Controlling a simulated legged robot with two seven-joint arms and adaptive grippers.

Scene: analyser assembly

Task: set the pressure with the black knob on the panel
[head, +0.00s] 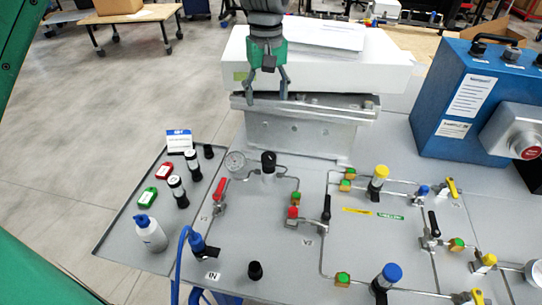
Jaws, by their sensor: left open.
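The panel (240,215) is a grey metal plate with pipes, valves and knobs. A black knob (268,157) stands upright on a fitting in its upper left part, just right of a round pressure gauge (235,162). A second, shorter black knob (255,269) is near the front edge. My left gripper (267,94) points down with its fingers apart and empty. In the picture it is above the first black knob, in front of the white box, and touches neither knob. My right gripper is out of view.
A white box (325,70) on a metal bracket (300,130) stands behind the knob. A blue box (440,125) with a red button is at right. Red and blue valve handles flank the knob's area.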

